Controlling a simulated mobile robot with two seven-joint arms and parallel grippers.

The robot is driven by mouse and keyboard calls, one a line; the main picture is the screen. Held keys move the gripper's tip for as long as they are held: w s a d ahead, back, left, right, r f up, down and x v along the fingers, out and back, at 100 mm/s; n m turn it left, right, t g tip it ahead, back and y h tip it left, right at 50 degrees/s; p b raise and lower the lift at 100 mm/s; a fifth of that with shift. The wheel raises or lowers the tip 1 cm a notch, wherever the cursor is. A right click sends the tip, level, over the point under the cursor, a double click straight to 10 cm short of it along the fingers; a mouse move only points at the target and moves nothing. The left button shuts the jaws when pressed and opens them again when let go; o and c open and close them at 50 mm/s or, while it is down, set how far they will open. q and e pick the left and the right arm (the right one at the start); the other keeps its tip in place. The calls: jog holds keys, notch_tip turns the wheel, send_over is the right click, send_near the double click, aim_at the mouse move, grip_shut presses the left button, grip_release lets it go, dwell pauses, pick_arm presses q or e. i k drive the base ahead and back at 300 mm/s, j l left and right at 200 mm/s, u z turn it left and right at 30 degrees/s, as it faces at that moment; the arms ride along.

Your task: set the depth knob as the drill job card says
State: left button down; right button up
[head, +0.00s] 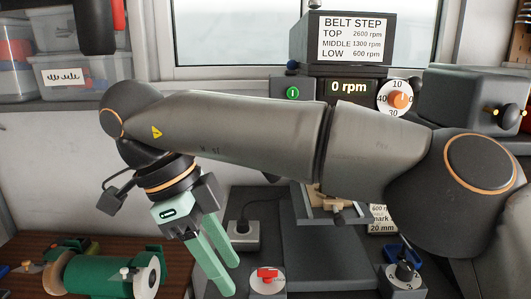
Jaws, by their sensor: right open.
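The depth knob seems to be the orange knob (400,100) on a white dial on the drill press head; 10, 30 and 40 are readable around it, and its setting is too small to tell. The job card (383,222) is partly hidden behind my right arm; "600 rpm", "mark" and "20 mm" show on it. My right gripper (233,279) has green fingers, which are apart and empty. It points down at the left of the drill base, well away from the knob. My left gripper is out of view.
The display (349,88) reads 0 rpm below a belt step sign (356,38). A red switch on a white disc (267,285) is near the right fingertips. A numbered knob (403,273) stands front right. A green machine (100,273) is at left. My right arm crosses before the drill.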

aim_at(397, 98)
jog(key=k, duration=1.1)
